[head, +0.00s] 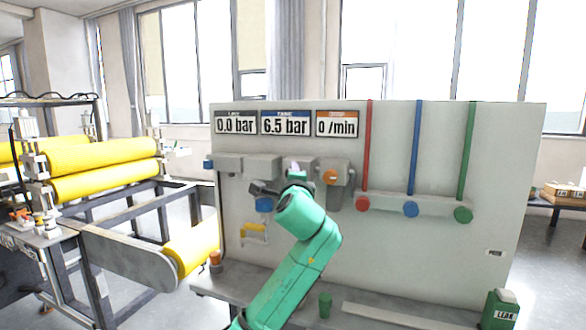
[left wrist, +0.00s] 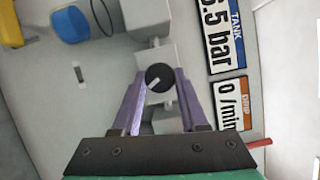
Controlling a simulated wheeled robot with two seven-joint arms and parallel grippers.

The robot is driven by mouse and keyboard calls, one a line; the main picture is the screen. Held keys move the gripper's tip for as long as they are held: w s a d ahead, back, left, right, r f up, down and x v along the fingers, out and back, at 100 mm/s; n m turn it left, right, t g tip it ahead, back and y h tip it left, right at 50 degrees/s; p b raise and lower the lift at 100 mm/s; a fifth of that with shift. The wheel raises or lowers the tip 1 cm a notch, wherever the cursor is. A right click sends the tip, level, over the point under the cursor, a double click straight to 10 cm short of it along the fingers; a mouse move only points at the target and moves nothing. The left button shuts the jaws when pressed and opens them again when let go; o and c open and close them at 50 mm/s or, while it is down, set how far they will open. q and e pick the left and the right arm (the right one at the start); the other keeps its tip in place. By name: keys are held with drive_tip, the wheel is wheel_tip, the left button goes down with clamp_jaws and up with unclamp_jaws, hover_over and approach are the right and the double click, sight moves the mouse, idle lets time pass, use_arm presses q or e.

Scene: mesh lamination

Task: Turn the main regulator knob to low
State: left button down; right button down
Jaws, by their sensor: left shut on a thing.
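The main regulator knob (left wrist: 160,72) is a round black knob with a white pointer mark, in the middle of the left wrist view. The mark points to the lower left of that picture. My left gripper (left wrist: 160,80) has its two purple fingers on either side of the knob and is shut on it. In the head view my left gripper (head: 293,170) is up against the panel below the gauges and hides the knob. My right gripper is not in view.
The panel (head: 420,270) has gauges reading 0.0 bar, 6.5 bar (head: 285,123) and 0 /min. A blue knob (head: 263,205) and yellow handle (head: 253,238) sit lower left, an orange knob (head: 330,177) right. A green cup (head: 325,305) stands on the ledge below.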

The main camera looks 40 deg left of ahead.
use_arm(q)
drive_tip(key=shift+s+a+r+n+t+h+p, duration=0.1)
drive_tip(key=shift+a+n+t+h+p, duration=0.15)
drive_tip(key=shift+n+h+p, duration=2.8)
drive_tip(key=shift+s+a+f+n+t+h+p, duration=0.15)
drive_tip(key=shift+n+h+p, duration=0.85)
drive_tip(key=shift+n+p, duration=2.3)
drive_tip(key=shift+w+a+r+n+t+h+p, duration=0.2)
drive_tip(key=shift+n+h+p, duration=1.6)
drive_tip(key=shift+n, duration=3.05)
drive_tip(key=shift+s+h+b, duration=0.15)
drive_tip(key=shift+h+b, duration=0.15)
drive_tip(key=shift+h, duration=0.05)
drive_tip(key=shift+c, duration=2.2)
unclamp_jaws()
